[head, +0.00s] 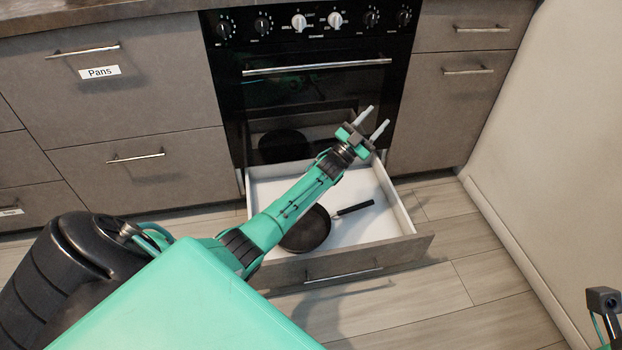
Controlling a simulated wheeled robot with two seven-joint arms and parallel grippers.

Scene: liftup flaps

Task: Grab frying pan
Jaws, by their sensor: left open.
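A dark frying pan (308,232) lies in an open white-lined drawer (385,228) below the oven. Its black handle (355,208) points right and slightly up in the picture. My left arm passes over the drawer and hides part of the pan. My left gripper (377,120) is open and empty, in front of the oven door, beyond the pan handle and apart from it. Of my right arm, only a small part shows at the lower right edge; its gripper jaws are not visible.
The oven (310,90) with knobs stands behind the drawer. Closed grey drawers flank it; one on the left has a "Pans" label (100,72). A pale wall (560,150) bounds the right side. The wooden floor (430,310) in front is clear.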

